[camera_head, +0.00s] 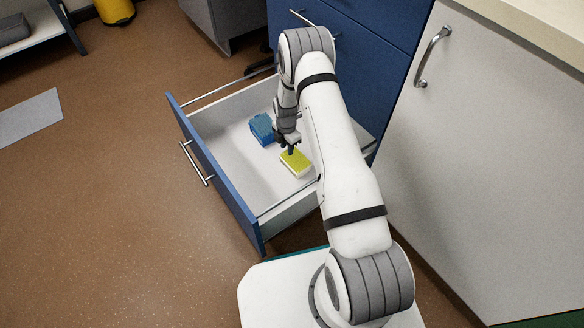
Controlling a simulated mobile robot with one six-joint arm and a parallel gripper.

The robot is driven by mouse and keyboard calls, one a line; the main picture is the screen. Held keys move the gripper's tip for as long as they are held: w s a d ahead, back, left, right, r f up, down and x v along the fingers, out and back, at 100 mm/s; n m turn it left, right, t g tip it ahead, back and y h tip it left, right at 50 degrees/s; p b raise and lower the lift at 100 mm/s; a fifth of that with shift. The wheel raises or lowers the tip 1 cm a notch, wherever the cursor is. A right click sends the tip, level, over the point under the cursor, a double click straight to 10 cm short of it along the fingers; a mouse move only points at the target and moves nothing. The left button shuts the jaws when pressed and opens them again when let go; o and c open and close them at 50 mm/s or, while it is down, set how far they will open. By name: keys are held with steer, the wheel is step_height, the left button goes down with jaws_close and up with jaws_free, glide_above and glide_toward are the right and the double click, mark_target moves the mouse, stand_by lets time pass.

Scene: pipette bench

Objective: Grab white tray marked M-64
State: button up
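No tray with a readable M-64 mark shows. A small box with a yellow-green top and white sides (296,163) lies on the floor of an open drawer. My gripper (290,151) points down over the far left edge of this box. The gripper is dark and small here, so I cannot tell whether its fingers are open, shut or touching the box. A blue box (262,129) lies in the same drawer, behind and to the left of my gripper.
The open drawer (230,165) has a blue front with a metal handle (197,164). Blue cabinet fronts (375,65) stand behind it. A pale cabinet door (480,170) with a handle (432,57) is close on the right. The brown floor (100,220) at left is mostly free.

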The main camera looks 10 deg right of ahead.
steer(key=shift+f, duration=0.2)
jaws_close()
stand_by(0.4)
